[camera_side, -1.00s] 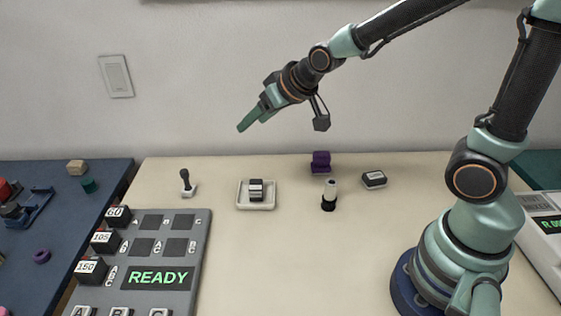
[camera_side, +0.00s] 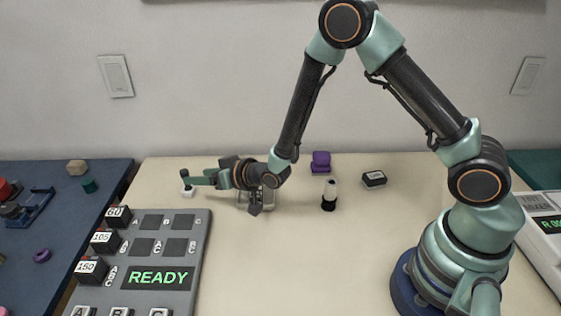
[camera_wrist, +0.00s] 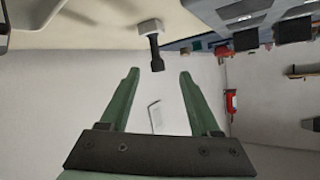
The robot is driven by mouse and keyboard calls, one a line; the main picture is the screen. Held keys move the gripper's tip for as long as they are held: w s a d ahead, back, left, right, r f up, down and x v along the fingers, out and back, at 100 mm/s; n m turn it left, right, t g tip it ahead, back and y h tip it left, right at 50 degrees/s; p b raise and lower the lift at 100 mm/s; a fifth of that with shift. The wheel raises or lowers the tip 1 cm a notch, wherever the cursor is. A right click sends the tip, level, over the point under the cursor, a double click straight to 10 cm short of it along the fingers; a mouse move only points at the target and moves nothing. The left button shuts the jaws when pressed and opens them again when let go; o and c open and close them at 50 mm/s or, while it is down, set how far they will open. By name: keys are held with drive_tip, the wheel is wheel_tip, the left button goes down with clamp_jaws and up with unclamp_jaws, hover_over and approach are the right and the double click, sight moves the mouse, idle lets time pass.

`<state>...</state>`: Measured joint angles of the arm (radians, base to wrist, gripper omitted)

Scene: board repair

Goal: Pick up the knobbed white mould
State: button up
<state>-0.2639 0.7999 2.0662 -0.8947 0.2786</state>
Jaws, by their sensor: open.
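The knobbed white mould (camera_side: 188,191) stands on the table near the keypad's back edge, a white block with a black knob. In the wrist view it (camera_wrist: 150,27) lies ahead of the fingers, its knob pointing back toward the gap between them. My gripper (camera_side: 191,178) is level at knob height, its green fingertips beside the knob in the side view. In the wrist view my gripper (camera_wrist: 159,74) is open and empty, with the knob's end just short of the line between the tips. I cannot tell whether they touch.
A grey keypad console (camera_side: 200,240) reading READY is in front. A pale tray (camera_side: 240,199) is partly hidden behind my wrist. A black-and-white bottle (camera_side: 329,196), a purple block (camera_side: 320,162) and a small dark block (camera_side: 374,179) stand to the right. A blue mat (camera_side: 70,215) lies left.

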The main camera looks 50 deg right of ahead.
sight(189, 191)
drive_tip(key=shift+f+x, duration=0.1)
drive_tip(key=shift+x, duration=2.55)
drive_tip(key=shift+f+x, duration=0.15)
drive_tip(key=shift+x, duration=2.55)
drive_tip(key=shift+d, duration=0.15)
clamp_jaws()
